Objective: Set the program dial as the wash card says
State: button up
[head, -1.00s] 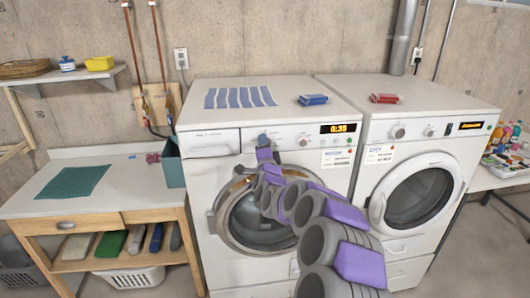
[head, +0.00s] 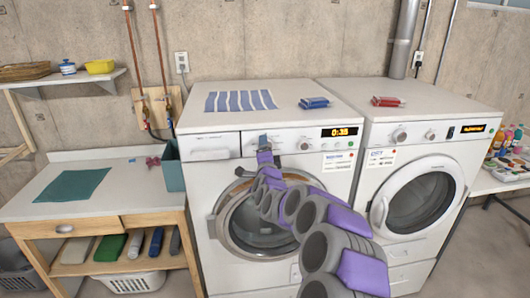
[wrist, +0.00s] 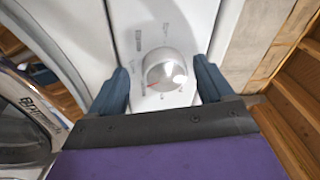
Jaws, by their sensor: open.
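The washer (head: 225,180) stands left of the dryer, with a lit display (head: 340,132) reading about 0:35. In the wrist view a round silver dial (wrist: 166,70) sits on the white panel, with small markings around it and a reddish mark near its lower part. My gripper (wrist: 160,80) is open, one dark finger on each side of the dial; contact cannot be told. In the head view my gripper (head: 264,143) is at the washer's control panel and hides this dial. A white card (head: 338,161) is on the washer front; its text is too small to read.
A second knob (head: 304,143) is right of my gripper on the panel. The dryer (head: 450,165) carries another card (head: 381,157). A blue item (head: 315,103), a red item (head: 388,101) and a striped cloth (head: 240,101) lie on top. A teal bin (head: 174,172) stands left.

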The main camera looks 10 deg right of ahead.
jog(key=shift+s+r, duration=0.1)
jog(key=shift+s, duration=0.05)
jog(key=s+a+f+p, duration=0.1)
jog(key=s+f, duration=0.1)
jog(key=s, duration=1.5)
jog(key=shift+a+p, duration=0.35)
jog(key=shift+a, duration=0.05)
jog(key=shift+r, duration=0.1)
